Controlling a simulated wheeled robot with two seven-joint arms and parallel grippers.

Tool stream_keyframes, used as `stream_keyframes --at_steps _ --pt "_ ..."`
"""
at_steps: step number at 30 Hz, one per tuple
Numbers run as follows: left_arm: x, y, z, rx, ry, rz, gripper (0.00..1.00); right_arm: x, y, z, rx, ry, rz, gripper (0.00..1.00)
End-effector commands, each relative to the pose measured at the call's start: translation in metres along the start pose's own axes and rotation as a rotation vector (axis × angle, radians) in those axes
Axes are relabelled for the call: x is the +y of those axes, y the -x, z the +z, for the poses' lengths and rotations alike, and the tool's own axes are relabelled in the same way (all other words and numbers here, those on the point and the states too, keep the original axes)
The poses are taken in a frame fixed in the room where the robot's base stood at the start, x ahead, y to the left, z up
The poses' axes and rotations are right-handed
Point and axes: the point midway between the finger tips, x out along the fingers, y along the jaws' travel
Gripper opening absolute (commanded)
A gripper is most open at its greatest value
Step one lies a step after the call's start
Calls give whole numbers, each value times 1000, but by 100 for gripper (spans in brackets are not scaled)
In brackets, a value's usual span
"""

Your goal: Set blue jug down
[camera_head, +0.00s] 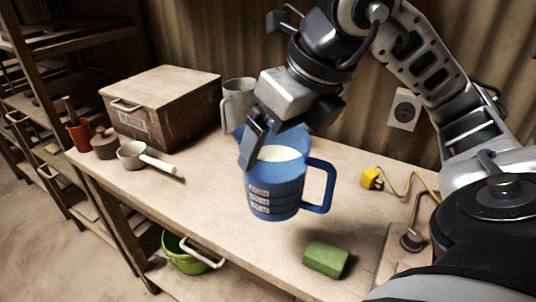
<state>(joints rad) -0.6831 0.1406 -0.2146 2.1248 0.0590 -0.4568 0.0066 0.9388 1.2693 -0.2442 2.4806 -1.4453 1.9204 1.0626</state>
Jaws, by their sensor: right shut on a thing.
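The blue jug (275,188) is near the middle of the head view, upright, with pale measuring labels on its side and its handle to the right. A whitish content shows inside it. My right gripper (254,146) reaches down from above and is shut on the jug's rim at its left side. The jug appears over the wooden workbench (220,205); I cannot tell whether its base touches the top. My left gripper is not in view.
A green block (326,258) lies in front of the jug. A grey jug (237,103) and a wooden box (162,108) stand behind. A ladle (133,155) lies left. A yellow plug (371,178) lies right. A green bucket (186,258) sits below. Bench left of the jug is clear.

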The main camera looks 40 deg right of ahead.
Motion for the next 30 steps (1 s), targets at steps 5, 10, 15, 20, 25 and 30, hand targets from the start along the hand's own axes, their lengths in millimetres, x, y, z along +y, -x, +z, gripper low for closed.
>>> stream_keyframes --at_steps 5,10,15,20,25,30 --pt "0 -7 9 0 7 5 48 -26 -31 24 3 -6 0 22" --pt "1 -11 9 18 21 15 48 -44 -66 33 1 -2 -2 22" --pt "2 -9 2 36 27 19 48 -53 -85 39 -3 0 1 22" --pt "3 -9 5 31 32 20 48 -57 -94 41 -3 0 1 22" --pt "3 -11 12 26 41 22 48 -62 -118 35 1 3 -1 22" --pt "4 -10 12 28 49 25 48 -62 -128 31 -4 3 -1 22"
